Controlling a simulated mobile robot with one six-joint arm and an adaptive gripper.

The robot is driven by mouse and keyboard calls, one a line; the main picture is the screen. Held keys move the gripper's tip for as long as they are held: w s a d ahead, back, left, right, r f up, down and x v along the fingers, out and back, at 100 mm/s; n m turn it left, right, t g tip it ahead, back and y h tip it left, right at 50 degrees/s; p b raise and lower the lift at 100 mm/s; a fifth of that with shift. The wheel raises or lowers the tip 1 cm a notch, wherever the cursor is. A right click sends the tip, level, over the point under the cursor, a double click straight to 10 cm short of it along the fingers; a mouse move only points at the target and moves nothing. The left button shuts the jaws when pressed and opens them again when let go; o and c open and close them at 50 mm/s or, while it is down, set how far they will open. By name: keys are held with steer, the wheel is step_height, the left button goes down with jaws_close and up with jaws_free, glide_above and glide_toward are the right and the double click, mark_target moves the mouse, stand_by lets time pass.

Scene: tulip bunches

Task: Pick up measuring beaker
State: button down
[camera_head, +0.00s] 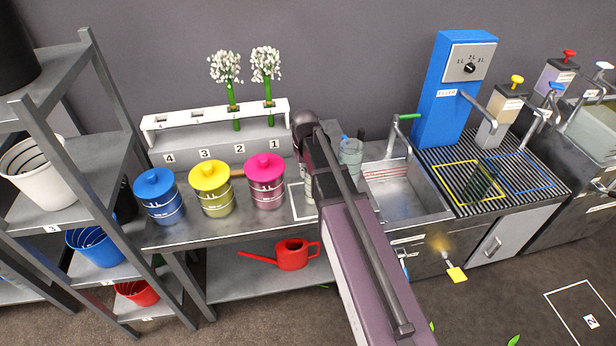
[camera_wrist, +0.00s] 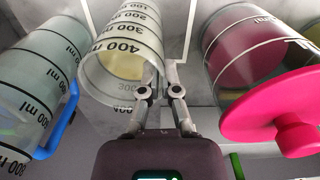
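A clear measuring beaker (camera_wrist: 125,45) with black marks from 100 to 400 ml fills the upper middle of the wrist view, with something pale yellow showing inside it. My gripper (camera_wrist: 162,76) is right at the beaker's rim. Its fingers are close together, and at least one overlaps the beaker's right edge. I cannot tell whether they pinch the wall or only stand beside it. In the head view my arm covers most of the beaker. A larger clear beaker (camera_wrist: 35,85) with a blue handle is at left in the wrist view, by the sink in the head view (camera_head: 350,158).
Pink-lidded (camera_head: 265,185), yellow-lidded (camera_head: 212,190) and blue-lidded (camera_head: 158,197) canisters stand left of my arm. The pink lid (camera_wrist: 270,110) is close on the gripper's right in the wrist view. A sink (camera_head: 405,190) and blue dispenser (camera_head: 455,95) are to the right.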

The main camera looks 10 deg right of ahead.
steer(key=shift+r, duration=0.1)
step_height(320, 180, up, 4)
steer(key=p, duration=0.3)
steer(key=shift+f+p, duration=0.25)
steer(key=shift+p, duration=0.05)
steer(key=s+d+r+p, duration=0.1)
steer(key=s+d, duration=0.2)
steer(key=s, duration=1.2)
steer(key=shift+s+r, duration=0.15)
steer(key=shift+s, duration=0.25)
